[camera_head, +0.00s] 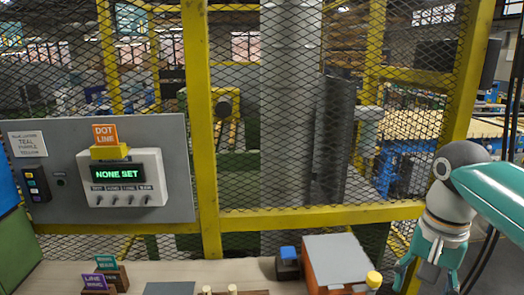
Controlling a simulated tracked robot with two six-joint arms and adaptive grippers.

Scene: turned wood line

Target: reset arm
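My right arm comes in from the right edge, teal and white with a grey joint cap. Its gripper (428,278) hangs down at the lower right, beside the workbench's right end. Its teal fingers stand apart with nothing seen between them; their tips are close to the bottom edge of the picture. My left arm and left gripper are not in view.
A grey panel (100,215) at left carries a white box with a display (117,172) reading "NONE SET". On the bench (220,272) stand small labelled cards (106,263), wooden pegs and an orange-and-grey box (335,262) with a yellow knob. A yellow-framed mesh fence (320,218) stands behind.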

